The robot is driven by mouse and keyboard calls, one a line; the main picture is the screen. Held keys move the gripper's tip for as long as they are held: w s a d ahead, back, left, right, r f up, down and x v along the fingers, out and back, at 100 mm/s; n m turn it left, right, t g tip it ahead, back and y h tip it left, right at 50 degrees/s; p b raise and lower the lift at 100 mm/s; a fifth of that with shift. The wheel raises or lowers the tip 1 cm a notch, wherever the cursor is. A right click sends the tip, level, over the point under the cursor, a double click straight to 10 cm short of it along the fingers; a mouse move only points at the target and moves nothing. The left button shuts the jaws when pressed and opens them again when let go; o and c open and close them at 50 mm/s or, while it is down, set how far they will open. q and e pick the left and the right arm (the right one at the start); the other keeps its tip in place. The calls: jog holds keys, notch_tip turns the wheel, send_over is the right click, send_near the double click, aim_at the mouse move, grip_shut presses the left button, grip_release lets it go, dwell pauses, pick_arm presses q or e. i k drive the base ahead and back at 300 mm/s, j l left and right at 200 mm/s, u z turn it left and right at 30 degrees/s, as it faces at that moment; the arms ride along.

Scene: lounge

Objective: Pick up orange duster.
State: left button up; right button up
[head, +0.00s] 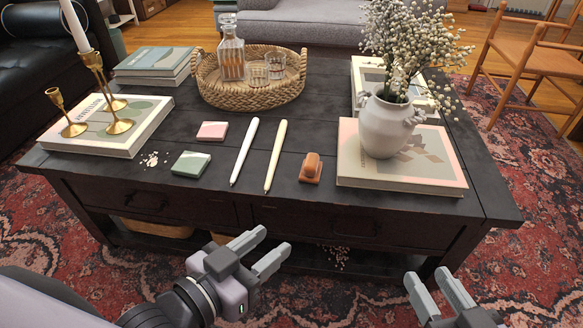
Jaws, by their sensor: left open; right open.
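An orange duster (311,168), a small block with a raised grip on top, lies on the dark wooden coffee table (320,95). It is near the table's front edge, between a cream candle and the book under the white vase. My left gripper (268,249) is open and empty, in front of the table and below the duster in the picture. My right gripper (436,288) is open and empty, further right, also in front of the table. Neither gripper touches the duster.
A white candle (244,151) and a cream candle (276,155) lie left of the duster. Pink (212,131) and green (191,164) coasters lie further left. A vase (388,126) stands on a book (400,178) at right. A wicker tray (250,98) holds glassware behind.

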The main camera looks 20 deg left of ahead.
aim_at(311, 169)
jog(key=k+j, duration=0.1)
jog(key=j, duration=0.3)
jog(key=k+j, duration=0.1)
jog(key=j, duration=0.3)
jog(key=i+j, duration=0.15)
jog(key=j, duration=0.2)
jog(key=i+j, duration=0.15)
jog(key=j, duration=0.2)
jog(key=i+j, duration=0.1)
jog(key=i, duration=0.4)
